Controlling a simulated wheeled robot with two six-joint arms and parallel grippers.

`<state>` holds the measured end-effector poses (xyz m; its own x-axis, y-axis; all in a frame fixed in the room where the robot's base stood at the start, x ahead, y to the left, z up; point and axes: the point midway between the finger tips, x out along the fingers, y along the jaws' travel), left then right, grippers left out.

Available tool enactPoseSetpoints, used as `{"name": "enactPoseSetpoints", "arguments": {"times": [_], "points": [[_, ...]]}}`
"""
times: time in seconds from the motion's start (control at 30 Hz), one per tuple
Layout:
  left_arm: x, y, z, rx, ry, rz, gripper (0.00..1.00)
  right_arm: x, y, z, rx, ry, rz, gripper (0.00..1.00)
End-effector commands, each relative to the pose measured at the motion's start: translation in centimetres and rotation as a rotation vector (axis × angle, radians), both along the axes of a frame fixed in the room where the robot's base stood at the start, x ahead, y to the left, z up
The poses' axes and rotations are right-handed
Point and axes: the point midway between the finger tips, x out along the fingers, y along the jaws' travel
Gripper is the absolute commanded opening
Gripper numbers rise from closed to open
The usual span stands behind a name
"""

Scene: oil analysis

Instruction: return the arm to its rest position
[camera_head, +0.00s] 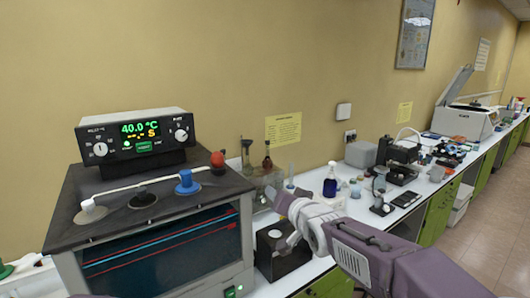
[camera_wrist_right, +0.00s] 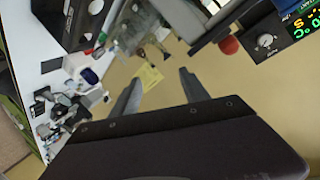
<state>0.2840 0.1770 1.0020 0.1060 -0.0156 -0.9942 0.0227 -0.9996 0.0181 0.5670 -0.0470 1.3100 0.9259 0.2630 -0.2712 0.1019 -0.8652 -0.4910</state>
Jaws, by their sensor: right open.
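My right arm (camera_head: 370,255) comes in from the lower right in the head view and reaches over the front of the bench. Its gripper (camera_head: 286,217) is in front of the bench items, to the right of the water bath (camera_head: 165,240). In the right wrist view the two grey fingers of the right gripper (camera_wrist_right: 160,92) stand apart with nothing between them. The right gripper is open and empty. My left gripper is not in view.
Glassware (camera_head: 268,175), a dark blue bottle (camera_head: 330,182) and a microscope (camera_head: 400,160) stand along the white bench. A centrifuge (camera_head: 465,120) is farther off. The floor (camera_head: 490,225) at right is clear.

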Motion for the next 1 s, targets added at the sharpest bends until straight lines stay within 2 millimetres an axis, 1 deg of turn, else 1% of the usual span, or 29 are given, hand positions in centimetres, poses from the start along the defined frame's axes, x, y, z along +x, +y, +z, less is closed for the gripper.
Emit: {"name": "enactPoseSetpoints", "arguments": {"times": [0.03,0.07,0.1,0.17,0.2,0.27,0.3,0.37,0.4,0.43,0.5,0.6,0.63,0.73,1.0], "points": [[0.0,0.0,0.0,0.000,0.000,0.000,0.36,-0.4,-2.0,-2.6,-0.026,0.061,-0.032,0.53],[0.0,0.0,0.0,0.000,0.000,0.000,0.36,-0.9,-3.2,-4.4,-0.045,0.106,-0.051,0.53],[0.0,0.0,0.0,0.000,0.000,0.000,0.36,-1.8,-4.9,-7.0,-0.075,0.172,-0.075,0.53],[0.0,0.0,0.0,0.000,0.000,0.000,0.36,-3.8,-7.5,-11.4,-0.126,0.291,-0.107,0.53],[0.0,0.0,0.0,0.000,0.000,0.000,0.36,-5.6,-9.1,-14.4,-0.160,0.377,-0.121,0.53],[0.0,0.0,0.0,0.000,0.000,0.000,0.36,-8.9,-11.1,-18.5,-0.210,0.510,-0.129,0.53],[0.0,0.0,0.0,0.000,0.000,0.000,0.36,-11.4,-12.1,-21.1,-0.243,0.599,-0.123,0.53],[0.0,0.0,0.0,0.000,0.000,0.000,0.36,-15.4,-13.1,-24.4,-0.289,0.730,-0.099,0.53],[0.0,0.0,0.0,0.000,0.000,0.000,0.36,-18.0,-13.4,-26.2,-0.319,0.808,-0.072,0.53],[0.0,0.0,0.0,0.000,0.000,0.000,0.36,-19.9,-13.5,-27.4,-0.339,0.864,-0.048,0.53],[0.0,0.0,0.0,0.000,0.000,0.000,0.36,-23.7,-13.4,-29.3,-0.383,0.970,0.016,0.53],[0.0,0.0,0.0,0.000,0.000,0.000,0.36,-27.3,-13.3,-30.6,-0.433,1.068,0.101,0.53],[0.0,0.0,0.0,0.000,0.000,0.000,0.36,-28.0,-13.3,-30.8,-0.447,1.088,0.126,0.53],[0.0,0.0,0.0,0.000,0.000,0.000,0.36,-28.6,-13.3,-30.8,-0.486,1.101,0.183,0.53],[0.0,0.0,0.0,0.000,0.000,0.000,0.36,-28.4,-13.3,-30.8,-0.489,1.095,0.185,0.53]]}}
